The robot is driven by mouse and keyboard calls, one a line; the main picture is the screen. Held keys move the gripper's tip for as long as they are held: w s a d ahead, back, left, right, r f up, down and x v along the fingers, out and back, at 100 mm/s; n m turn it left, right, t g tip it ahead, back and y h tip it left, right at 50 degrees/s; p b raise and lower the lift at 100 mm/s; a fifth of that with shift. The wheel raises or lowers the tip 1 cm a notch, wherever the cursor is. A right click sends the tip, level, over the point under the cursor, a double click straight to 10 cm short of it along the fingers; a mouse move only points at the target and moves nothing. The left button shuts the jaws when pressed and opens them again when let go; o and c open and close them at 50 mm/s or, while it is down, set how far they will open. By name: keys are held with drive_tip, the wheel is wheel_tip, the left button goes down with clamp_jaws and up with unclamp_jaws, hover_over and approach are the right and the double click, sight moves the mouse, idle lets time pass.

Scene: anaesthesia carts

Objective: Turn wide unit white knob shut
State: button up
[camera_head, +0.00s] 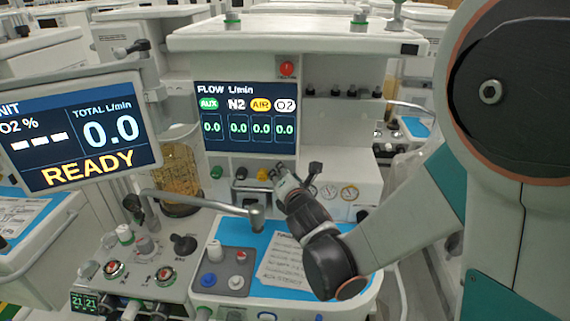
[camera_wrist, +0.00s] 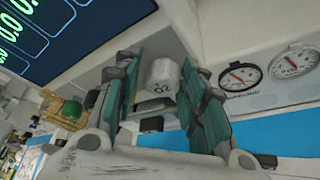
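The white knob (camera_wrist: 162,74), marked O2, sits on the pale front panel below the flow screen. In the wrist view it lies between the two green-padded fingers of my gripper (camera_wrist: 161,60), with a small gap seeming to show beside it. The fingers look open around it; firm contact is not visible. In the head view my gripper (camera_head: 279,173) reaches the right end of the knob row and hides the white knob. The flow screen (camera_head: 246,118) reads 0.0 under AUX, N2, AIR and O2.
A green knob (camera_head: 216,172), a black knob (camera_head: 240,173) and a yellow knob (camera_head: 262,174) are left of my gripper. Round gauges (camera_head: 329,192) are to the right. A grey jointed arm (camera_head: 200,203) crosses above the blue worktop (camera_head: 230,232). A READY screen (camera_head: 80,133) stands left.

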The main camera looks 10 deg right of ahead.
wheel_tip(320, 180, up, 9)
drive_tip(key=shift+s+a+r, duration=0.1)
drive_tip(key=shift+r, duration=0.1)
idle(0.3)
